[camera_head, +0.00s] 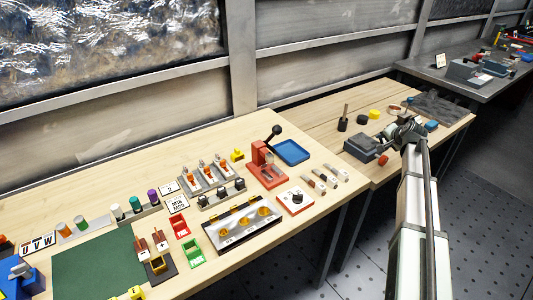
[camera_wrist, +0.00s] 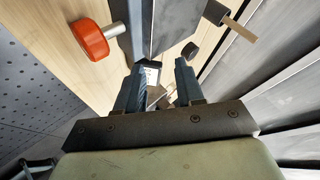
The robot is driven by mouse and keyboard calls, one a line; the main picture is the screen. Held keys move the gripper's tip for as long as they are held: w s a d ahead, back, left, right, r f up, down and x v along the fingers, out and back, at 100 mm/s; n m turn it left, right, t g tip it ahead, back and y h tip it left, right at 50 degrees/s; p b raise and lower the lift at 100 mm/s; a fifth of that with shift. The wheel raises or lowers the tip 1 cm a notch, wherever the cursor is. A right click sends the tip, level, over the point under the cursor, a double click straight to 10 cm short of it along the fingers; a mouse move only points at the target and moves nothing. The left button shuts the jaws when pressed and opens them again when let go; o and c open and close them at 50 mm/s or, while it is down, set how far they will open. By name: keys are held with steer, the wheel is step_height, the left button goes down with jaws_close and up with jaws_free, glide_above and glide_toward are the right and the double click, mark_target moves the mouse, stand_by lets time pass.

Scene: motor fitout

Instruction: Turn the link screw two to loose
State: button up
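My gripper (camera_wrist: 158,85) shows in the wrist view with its two dark fingers apart, and I see nothing clearly held between them. In the head view my gripper (camera_head: 402,132) is over the right-hand wooden bench, close to a grey block-like device (camera_head: 362,147) with a red knob (camera_head: 383,160). The same red-orange knob (camera_wrist: 90,40) on a pale shaft is at upper left in the wrist view. I cannot pick out link screw two for certain. A grey stand with several orange-and-white upright pieces (camera_head: 205,172) and a black-and-white tray with yellow-gold parts (camera_head: 242,225) are on the left bench.
A red press-like stand (camera_head: 266,168) and blue tray (camera_head: 291,152) are on the left bench. Bare wood lies along its back edge.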

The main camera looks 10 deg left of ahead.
steer(key=w+a+r+n+g+y, duration=0.1)
steer(key=w+a+r+n+y, duration=0.15)
steer(key=a+r, duration=0.45)
steer(key=w+a+r+n+g+y, duration=0.1)
steer(key=a+r+n+g, duration=0.15)
steer(key=a, duration=0.85)
step_height(320, 180, up, 4)
steer(key=f+n+g+h, duration=0.1)
steer(key=n+g+h, duration=0.2)
steer(key=n, duration=0.9)
glide_above(201, 160)
steer(key=s+d, duration=0.4)
steer(key=x, duration=1.2)
steer(key=shift+w+a+f, duration=0.15)
steer(key=shift+a+f, duration=0.05)
steer(key=shift+f, duration=0.05)
steer(key=shift+c, duration=0.4)
jaws_close()
